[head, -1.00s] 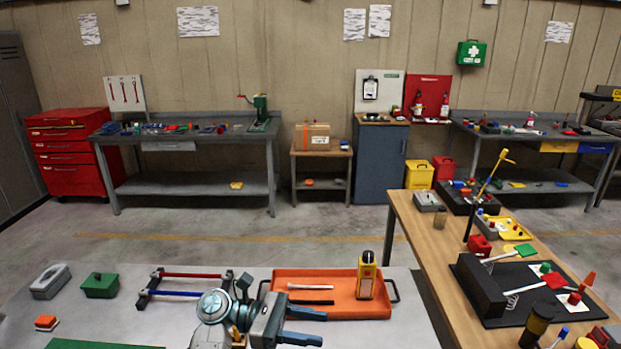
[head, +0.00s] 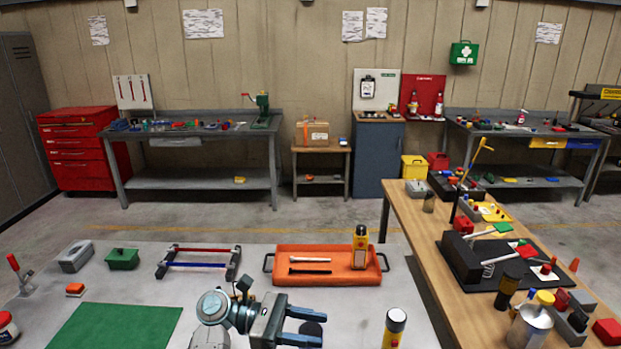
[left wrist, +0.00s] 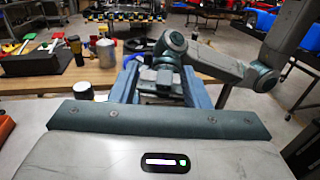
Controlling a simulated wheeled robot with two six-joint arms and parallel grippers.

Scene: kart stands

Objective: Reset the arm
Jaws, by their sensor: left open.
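My left gripper (head: 322,327) is open and empty, over the front part of the pale workbench (head: 220,275). Its two blue fingers point right in the head view. A dark round thing lies partly hidden behind the fingers. In the left wrist view the same open jaws (left wrist: 160,78) point away from the camera. A jointed grey-teal arm link (left wrist: 215,62), which looks like my right arm, crosses beyond them. My right gripper cannot be made out in either view.
An orange tray (head: 340,278) holds two rods and a yellow-black bottle behind the gripper. A second yellow-labelled bottle (head: 393,325) stands to its right. A green mat (head: 115,328) lies left. A crowded wooden table (head: 420,212) stands at the right.

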